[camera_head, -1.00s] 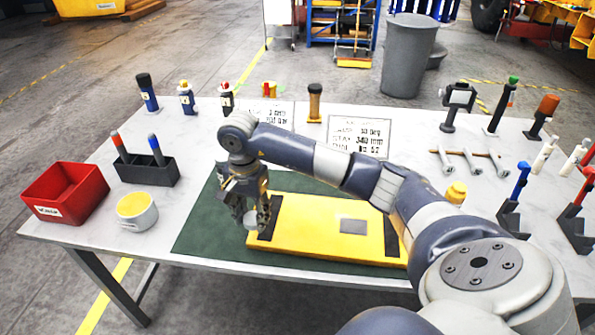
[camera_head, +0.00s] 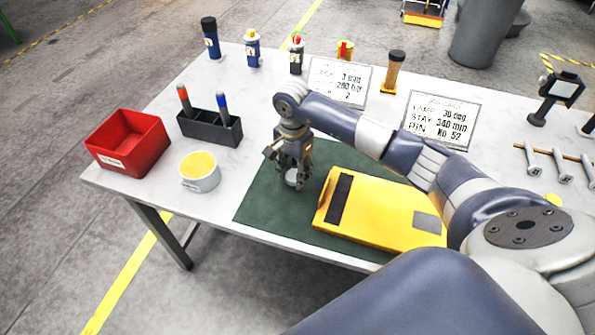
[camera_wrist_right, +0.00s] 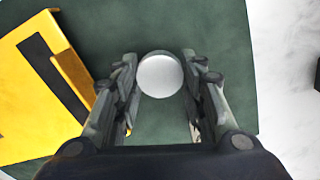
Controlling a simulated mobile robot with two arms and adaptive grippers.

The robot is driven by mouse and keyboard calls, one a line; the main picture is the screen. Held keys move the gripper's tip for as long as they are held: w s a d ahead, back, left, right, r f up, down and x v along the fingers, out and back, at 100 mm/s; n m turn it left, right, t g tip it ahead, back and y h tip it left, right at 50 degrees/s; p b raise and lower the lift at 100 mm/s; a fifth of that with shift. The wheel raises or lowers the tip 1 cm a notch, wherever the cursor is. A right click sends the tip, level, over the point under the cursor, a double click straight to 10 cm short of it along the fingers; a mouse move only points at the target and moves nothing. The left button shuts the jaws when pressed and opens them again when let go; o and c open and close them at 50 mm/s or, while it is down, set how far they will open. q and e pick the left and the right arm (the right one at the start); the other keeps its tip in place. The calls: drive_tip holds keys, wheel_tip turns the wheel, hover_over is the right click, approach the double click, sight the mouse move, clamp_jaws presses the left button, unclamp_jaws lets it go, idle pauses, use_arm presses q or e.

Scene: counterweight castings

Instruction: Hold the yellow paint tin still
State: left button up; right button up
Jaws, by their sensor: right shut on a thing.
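My left gripper is in neither view.
A yellow casting (camera_head: 385,212) lies on the green mat (camera_head: 262,205), right of my gripper. A red bin (camera_head: 130,148) and a black holder with two markers (camera_head: 210,130) stand near the tin. Bottles and printed cards (camera_head: 440,118) line the back.

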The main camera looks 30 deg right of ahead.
sight(293, 174)
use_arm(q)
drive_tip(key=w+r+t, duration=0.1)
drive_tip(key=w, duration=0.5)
use_arm(e)
wheel_tip(293, 174, down, 4)
drive_tip(key=shift+w+r+p, duration=0.15)
drive_tip(key=shift+r+p, duration=0.1)
drive_tip(key=shift+p, duration=0.15)
drive_tip(key=o, duration=1.2)
drive_tip(key=shift+f, duration=0.1)
drive_tip(key=shift+r, duration=0.5)
wheel_tip(293, 174, up, 10)
drive_tip(key=b, duration=0.3)
drive_tip(key=shift+r+b, duration=0.25)
drive_tip(key=shift+b, duration=0.15)
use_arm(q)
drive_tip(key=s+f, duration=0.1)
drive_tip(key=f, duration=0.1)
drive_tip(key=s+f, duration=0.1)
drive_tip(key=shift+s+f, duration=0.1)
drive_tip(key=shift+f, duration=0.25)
use_arm(e)
drive_tip(key=shift+r, duration=0.4)
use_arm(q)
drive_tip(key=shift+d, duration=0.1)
